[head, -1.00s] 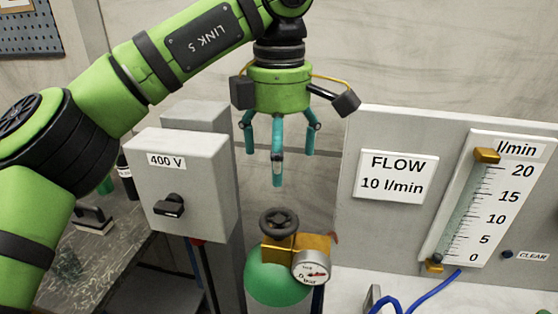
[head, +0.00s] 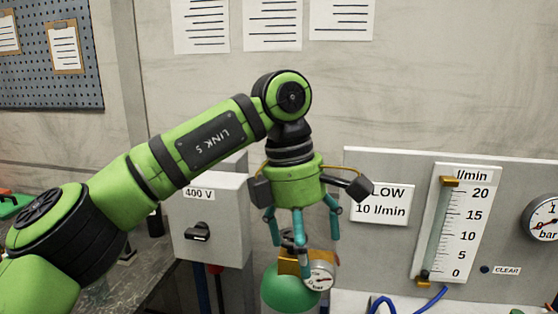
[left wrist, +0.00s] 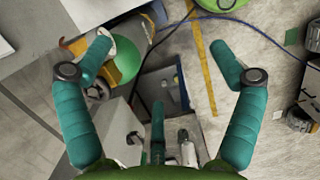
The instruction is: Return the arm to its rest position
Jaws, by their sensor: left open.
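My left arm, green with black joints (head: 180,150), reaches in from the left in the head view and bends down at its wrist. My left gripper (head: 301,240) hangs from it pointing down, its three teal fingers spread and empty. In the head view the fingers overlap the valve of a green gas cylinder (head: 285,297) with a pressure gauge (head: 319,277); the handwheel is partly hidden behind them. In the left wrist view my gripper (left wrist: 160,72) is open with nothing between the fingers. The green cylinder (left wrist: 127,60) shows beside the left finger. My right gripper is not in view.
A grey 400 V switch box (head: 215,215) stands just left of the gripper. A flow panel (head: 400,165) with a flowmeter (head: 447,225) stands to the right. Blue hose (head: 430,300) lies below it. A workbench (head: 150,275) is at the left; open wall space lies above the arm.

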